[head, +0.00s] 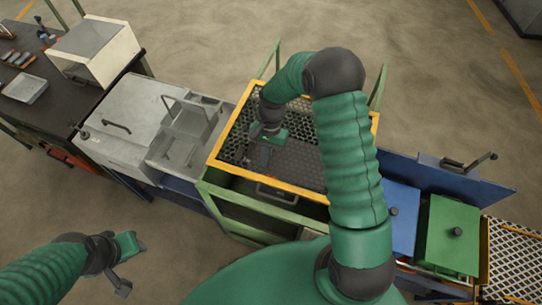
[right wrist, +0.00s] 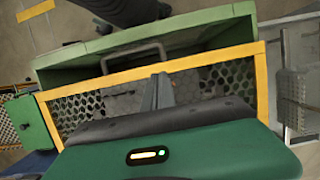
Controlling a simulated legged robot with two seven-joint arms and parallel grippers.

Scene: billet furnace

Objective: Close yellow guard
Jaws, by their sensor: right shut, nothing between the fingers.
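The yellow guard (head: 217,147) is a yellow rectangular frame with dark perforated mesh, in the middle of the head view over a green box frame (head: 250,212). A gap shows between its near edge and the box's near rim. A handle (head: 277,194) sits by that near edge. My right gripper (head: 266,156) is shut and empty, over the area within the yellow frame. In the right wrist view its fingertips (right wrist: 160,88) overlap the yellow edge bar (right wrist: 200,68); contact cannot be told. My left gripper (head: 122,270) is low at the left, away from the guard; its jaw opening is unclear.
A grey machine with a lidded box (head: 130,120) adjoins the guard on the left. A dark workbench (head: 45,110) stands farther left. Blue (head: 398,215) and green (head: 452,235) bins stand at the right. Green posts (head: 268,62) rise behind the guard. Floor is clear around my left gripper.

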